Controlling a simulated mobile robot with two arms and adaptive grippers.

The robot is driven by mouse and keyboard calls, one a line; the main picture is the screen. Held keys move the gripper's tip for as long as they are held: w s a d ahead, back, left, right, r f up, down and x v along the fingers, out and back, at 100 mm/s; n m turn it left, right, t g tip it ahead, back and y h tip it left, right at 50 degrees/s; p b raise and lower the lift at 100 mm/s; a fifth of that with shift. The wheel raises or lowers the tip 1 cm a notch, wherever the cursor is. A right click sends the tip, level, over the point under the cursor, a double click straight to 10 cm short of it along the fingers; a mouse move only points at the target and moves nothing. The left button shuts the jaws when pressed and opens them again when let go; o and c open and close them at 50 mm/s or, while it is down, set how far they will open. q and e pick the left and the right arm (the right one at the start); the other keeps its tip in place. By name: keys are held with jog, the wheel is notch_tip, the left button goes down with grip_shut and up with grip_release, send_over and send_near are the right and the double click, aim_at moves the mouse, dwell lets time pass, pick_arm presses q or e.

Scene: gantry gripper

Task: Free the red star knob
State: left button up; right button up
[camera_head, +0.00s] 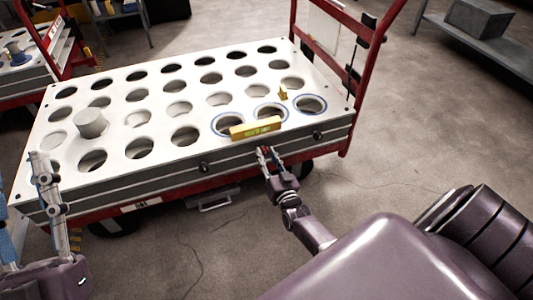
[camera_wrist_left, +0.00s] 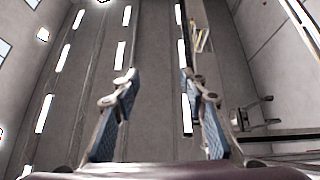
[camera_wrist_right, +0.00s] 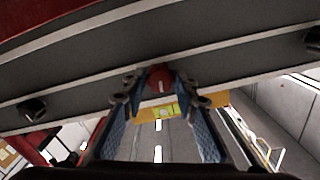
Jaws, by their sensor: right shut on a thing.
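The red star knob (camera_wrist_right: 160,78) is on the front side of the white-topped cart (camera_head: 140,75). In the right wrist view it sits between the fingertips of my right gripper (camera_wrist_right: 158,88). My right gripper also shows in the head view (camera_head: 265,152), at the cart's front side, shut on the knob, which it mostly hides there. My left gripper (camera_wrist_left: 157,76) is open and empty in the left wrist view. In the head view my left gripper stands at the cart's front left corner.
A yellow bar (camera_head: 255,127) lies on the cart top just above the knob. A small yellow piece (camera_head: 283,94) and a grey-white cylinder (camera_head: 90,122) also stand there. Black knobs (camera_head: 204,167) sit on the front side. A red frame (camera_head: 350,120) rises at the right end.

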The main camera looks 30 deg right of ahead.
pick_arm(q)
jog(key=shift+w+f+g, duration=0.6)
jog(key=shift+f, duration=0.25)
pick_arm(e)
jog(key=shift+a+f+n, duration=0.1)
jog(key=shift+n, duration=0.6)
jog(key=o, duration=1.1)
jog(key=shift+o, duration=0.2)
jog(key=shift+s, duration=0.15)
jog(key=v, duration=1.1)
jog(key=shift+s, duration=0.4)
jog(key=shift+a, duration=0.15)
